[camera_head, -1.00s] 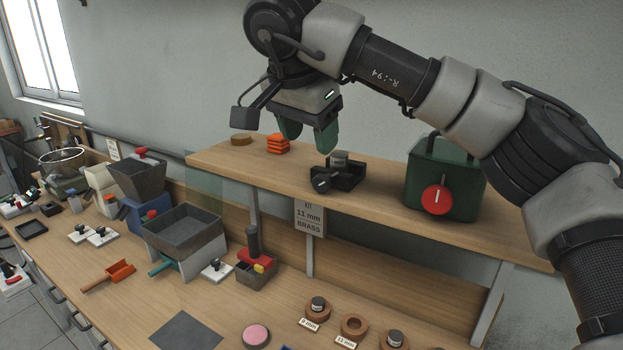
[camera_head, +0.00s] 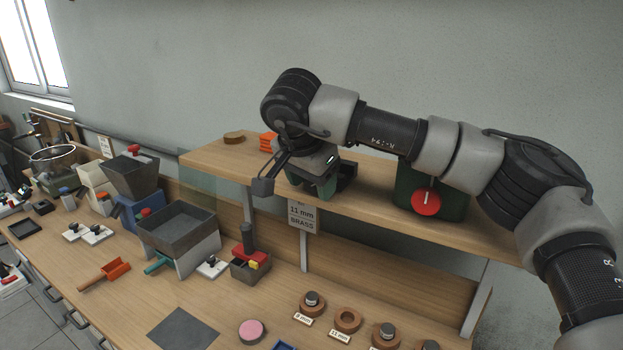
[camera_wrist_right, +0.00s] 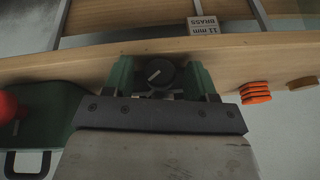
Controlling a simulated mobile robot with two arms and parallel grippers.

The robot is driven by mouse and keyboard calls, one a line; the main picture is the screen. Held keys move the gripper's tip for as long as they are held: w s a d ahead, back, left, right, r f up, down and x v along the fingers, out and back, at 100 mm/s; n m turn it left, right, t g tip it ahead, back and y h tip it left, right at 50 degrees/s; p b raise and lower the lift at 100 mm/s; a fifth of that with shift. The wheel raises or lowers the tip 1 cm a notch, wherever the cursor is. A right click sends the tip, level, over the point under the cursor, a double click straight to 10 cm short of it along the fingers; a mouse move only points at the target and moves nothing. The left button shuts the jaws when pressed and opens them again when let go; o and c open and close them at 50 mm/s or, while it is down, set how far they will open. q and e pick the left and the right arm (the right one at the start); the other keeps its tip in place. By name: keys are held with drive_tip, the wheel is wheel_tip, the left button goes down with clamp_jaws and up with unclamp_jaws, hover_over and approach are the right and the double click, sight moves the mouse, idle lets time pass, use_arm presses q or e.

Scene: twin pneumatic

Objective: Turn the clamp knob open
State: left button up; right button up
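The clamp is a black block (camera_head: 347,174) on the raised wooden shelf, and my right gripper partly hides it in the head view. Its round dark knob (camera_wrist_right: 160,73) with a pale pointer line shows in the right wrist view. My right gripper (camera_head: 316,191) is low over the shelf at the clamp. In the right wrist view, its green fingers (camera_wrist_right: 162,77) stand apart, one on each side of the knob, with gaps visible between them and it. The knob is hidden in the head view. My left gripper is not in view.
A green box with a red dial (camera_head: 426,202) stands on the shelf right of the clamp, partly behind my right arm. Orange stacked pieces (camera_head: 267,142) and a wooden disc (camera_head: 234,137) lie left. A sign (camera_head: 303,215) hangs at the shelf's front edge.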

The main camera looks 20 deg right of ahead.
drive_tip(key=c, duration=0.9)
drive_tip(key=shift+o, duration=0.3)
drive_tip(key=shift+a+r+g+h+p, duration=0.1)
drive_tip(key=shift+r+g+h+p, duration=0.25)
drive_tip(key=shift+p, duration=0.65)
drive_tip(key=shift+w+f, duration=0.1)
drive_tip(key=shift+f, duration=0.25)
drive_tip(key=o, duration=0.9)
drive_tip(key=b+v, duration=0.2)
drive_tip(key=v, duration=0.9)
